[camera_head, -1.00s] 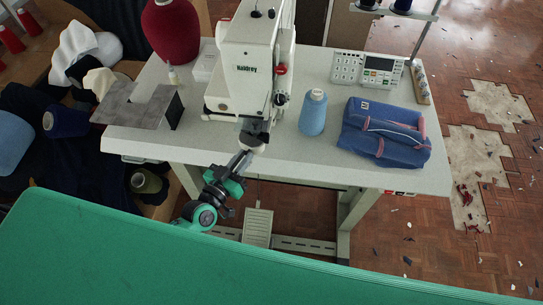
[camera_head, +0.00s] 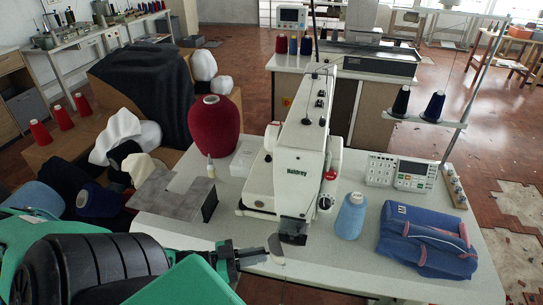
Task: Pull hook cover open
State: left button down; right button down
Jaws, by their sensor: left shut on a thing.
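The white buttonhole machine (camera_head: 290,165) stands on the pale table. A small grey plate, which looks like the hook cover (camera_head: 275,245), stands out at the machine's lower front, swung to the left. Beside it a dark area (camera_head: 293,233) shows under the machine head. My left gripper (camera_head: 262,257) comes in from the lower left and is shut on the edge of the cover. The fingertips are small here and the exact contact is hard to see. My right gripper is not in view.
A control panel (camera_head: 401,173) stands at the back right.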

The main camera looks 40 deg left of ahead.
pick_arm(q)
jog(key=a+m+g+h+b, duration=0.1)
jog(key=m+g+h, duration=0.1)
jog(key=a+m+g+h+b, duration=0.1)
jog(key=a+g+h, duration=0.1)
jog(key=shift+f+m, duration=0.1)
jog(key=shift+m, duration=0.3)
jog(key=shift+a, duration=0.1)
jog(key=c, duration=1.4)
grip_release()
jog(key=shift+w, duration=0.1)
